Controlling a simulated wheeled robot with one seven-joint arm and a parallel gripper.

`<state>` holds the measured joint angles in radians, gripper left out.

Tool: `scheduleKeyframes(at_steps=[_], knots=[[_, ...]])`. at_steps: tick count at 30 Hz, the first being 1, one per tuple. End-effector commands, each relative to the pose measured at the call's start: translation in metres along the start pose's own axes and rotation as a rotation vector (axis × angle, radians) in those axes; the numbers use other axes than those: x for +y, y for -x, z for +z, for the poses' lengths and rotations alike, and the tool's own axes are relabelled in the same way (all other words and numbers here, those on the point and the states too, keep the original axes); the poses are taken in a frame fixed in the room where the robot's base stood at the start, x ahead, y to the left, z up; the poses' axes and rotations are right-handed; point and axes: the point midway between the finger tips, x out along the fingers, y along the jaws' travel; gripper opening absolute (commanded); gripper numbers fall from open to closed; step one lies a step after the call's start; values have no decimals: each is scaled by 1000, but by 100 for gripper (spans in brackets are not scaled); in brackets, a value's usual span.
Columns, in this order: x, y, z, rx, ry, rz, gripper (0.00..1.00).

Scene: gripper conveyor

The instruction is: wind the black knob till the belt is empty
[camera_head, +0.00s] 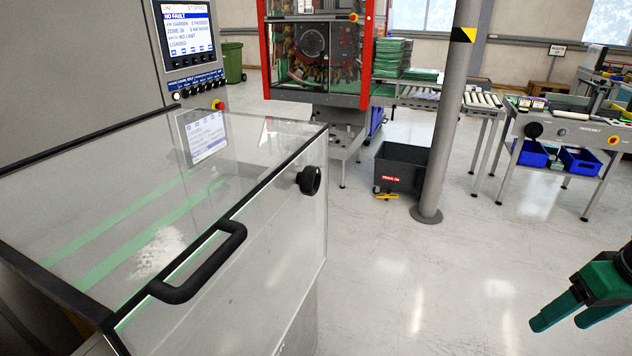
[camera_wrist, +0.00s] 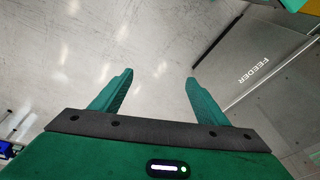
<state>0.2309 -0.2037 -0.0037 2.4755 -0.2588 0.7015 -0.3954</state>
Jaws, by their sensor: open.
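A black knob (camera_head: 309,180) sticks out from the side of the clear-covered machine, near the far end of its side wall. Under the clear cover (camera_head: 215,170), two green belt strips (camera_head: 125,237) run lengthwise; reflections cover part of them, and I see no item on them. My gripper (camera_head: 558,322) is at the lower right of the head view, well away from the knob, with its green fingers pointing left. In the wrist view my gripper (camera_wrist: 160,77) is open, with nothing between its fingers. The knob is not visible in the wrist view.
A black handle (camera_head: 205,262) juts from the cover's near edge. A screen (camera_head: 187,36) reads "NO FAULT" and "STOPPED". A column (camera_head: 450,120), a dark bin (camera_head: 400,167) and another conveyor with a black knob (camera_head: 535,129) stand behind. Open floor (camera_head: 400,270) lies between machine and gripper.

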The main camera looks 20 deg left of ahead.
Motion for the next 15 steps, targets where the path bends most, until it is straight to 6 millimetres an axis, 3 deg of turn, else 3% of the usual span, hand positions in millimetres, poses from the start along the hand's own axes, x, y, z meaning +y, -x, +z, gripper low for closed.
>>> scheduleKeyframes(at_steps=[3,8,11,15], knots=[[-48,-30,-58,98,284,-125,68],[-131,-53,-123,294,608,-315,68],[-188,-53,-155,451,766,-440,68],[-260,-34,-192,709,911,-606,68]])
